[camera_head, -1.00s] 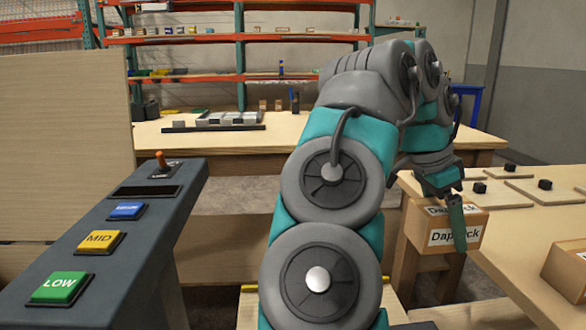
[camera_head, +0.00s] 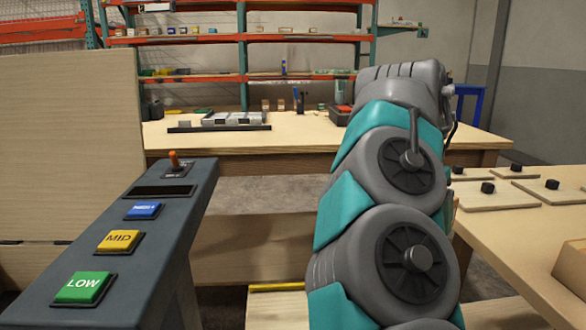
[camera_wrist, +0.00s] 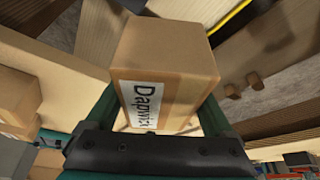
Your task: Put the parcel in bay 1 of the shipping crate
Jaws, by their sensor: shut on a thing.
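The parcel (camera_wrist: 165,62) is a brown cardboard box with a white "Dapwick" label. In the wrist view it sits between the two teal fingers of my gripper (camera_wrist: 160,100), which is shut on it. In the head view the parcel and my gripper are hidden behind my arm. I cannot make out a shipping crate or its bay 1 for certain in either view.
A dark console (camera_head: 130,250) with green, yellow and blue buttons and an orange-tipped lever stands at left. The right table (camera_head: 520,240) carries thin boards with black knobs and another cardboard box (camera_head: 573,268). A far table (camera_head: 290,135) holds a grey compartmented tray (camera_head: 230,119).

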